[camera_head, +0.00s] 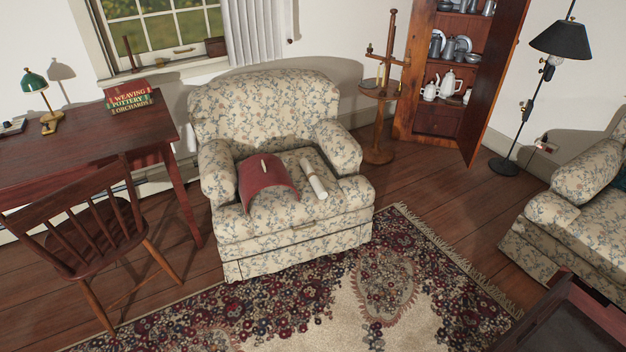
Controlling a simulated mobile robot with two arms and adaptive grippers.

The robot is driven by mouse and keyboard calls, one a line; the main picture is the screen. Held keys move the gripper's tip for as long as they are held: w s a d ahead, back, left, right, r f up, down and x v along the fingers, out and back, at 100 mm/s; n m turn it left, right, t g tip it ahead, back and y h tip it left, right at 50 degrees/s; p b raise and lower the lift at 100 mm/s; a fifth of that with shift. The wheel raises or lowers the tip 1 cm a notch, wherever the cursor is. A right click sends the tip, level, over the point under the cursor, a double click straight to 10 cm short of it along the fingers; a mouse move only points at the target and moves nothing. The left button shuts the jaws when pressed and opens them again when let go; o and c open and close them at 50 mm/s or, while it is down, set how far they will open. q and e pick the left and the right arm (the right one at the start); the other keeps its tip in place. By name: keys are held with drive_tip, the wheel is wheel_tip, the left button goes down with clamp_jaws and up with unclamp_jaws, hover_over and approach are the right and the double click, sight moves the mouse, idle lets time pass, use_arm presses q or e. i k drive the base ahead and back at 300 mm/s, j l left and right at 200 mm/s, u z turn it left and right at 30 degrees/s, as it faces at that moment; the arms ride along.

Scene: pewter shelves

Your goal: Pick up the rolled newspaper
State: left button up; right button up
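The rolled newspaper (314,180) is a thin pale roll with a brownish band near its upper end. It lies on the seat of the floral armchair (262,101), right of the middle, slanting from upper left to lower right. A dark red curved object (268,187), like a draped cloth or cover, lies on the seat to its left with a small pale item on top. The two are apart. Neither of my grippers shows in the head view.
A patterned rug (345,296) covers the floor in front of the armchair. A wooden chair (82,243) and desk (85,150) stand left. A wooden candle stand (379,126), open cabinet (438,113) and floor lamp (514,120) stand behind right. A floral sofa (560,225) is at right.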

sight(320, 190)
drive_tip(key=i+j, duration=0.25)
drive_tip(key=i, duration=0.15)
drive_tip(key=i+j, duration=0.25)
drive_tip(key=i, duration=0.15)
